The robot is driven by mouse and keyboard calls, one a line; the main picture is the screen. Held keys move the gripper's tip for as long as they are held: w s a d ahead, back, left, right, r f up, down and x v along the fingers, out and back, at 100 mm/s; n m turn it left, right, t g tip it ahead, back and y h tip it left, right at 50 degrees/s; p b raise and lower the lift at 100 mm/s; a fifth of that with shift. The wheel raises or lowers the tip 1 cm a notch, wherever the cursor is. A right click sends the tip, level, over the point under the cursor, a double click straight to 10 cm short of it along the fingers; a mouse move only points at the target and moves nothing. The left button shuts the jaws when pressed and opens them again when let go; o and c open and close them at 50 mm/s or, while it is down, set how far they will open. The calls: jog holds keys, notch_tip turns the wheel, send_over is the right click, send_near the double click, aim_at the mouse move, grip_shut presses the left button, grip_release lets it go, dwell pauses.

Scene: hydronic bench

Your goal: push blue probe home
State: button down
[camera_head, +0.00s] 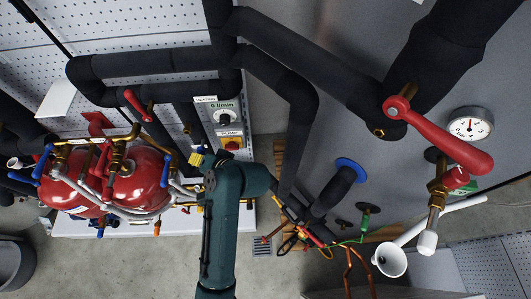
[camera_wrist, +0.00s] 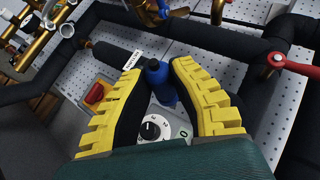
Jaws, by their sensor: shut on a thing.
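The blue probe (camera_wrist: 157,76) shows in the wrist view as a blue cylinder with a narrower neck at its far end. It lies between the two yellow ribbed fingers of my gripper (camera_wrist: 159,72), which is shut on it. The near part of the probe runs down between the fingers. I cannot tell whether its far end sits in a socket. In the head view my gripper (camera_head: 197,158) is small, just left of the control panel and beside the red tanks. The probe is too small to make out there.
Behind the fingers is a control panel (camera_head: 224,118) with a dial (camera_wrist: 154,127) and a red switch (camera_wrist: 95,95). Black insulated pipes (camera_head: 150,64) cross above. Red tanks (camera_head: 145,180) with brass and grey piping stand at left. A red lever (camera_head: 440,138) is at right.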

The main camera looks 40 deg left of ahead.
jog(key=s+a, duration=0.1)
jog(key=s+a+f+g+y, duration=0.1)
jog(key=s, duration=0.1)
jog(key=s+a+g, duration=0.1)
jog(key=shift+s+a+f+n+y, duration=0.15)
jog(key=shift+s+f+n+y, duration=0.15)
jog(key=shift+f, duration=0.1)
jog(key=w+a+b, duration=0.1)
jog(key=w, duration=0.1)
jog(key=w+a+b, duration=0.1)
jog(key=shift+w+a, duration=0.3)
jog(key=shift+w, duration=0.05)
jog(key=shift+p, duration=0.35)
jog(key=shift+w+a+f, duration=0.1)
dwell(0.4)
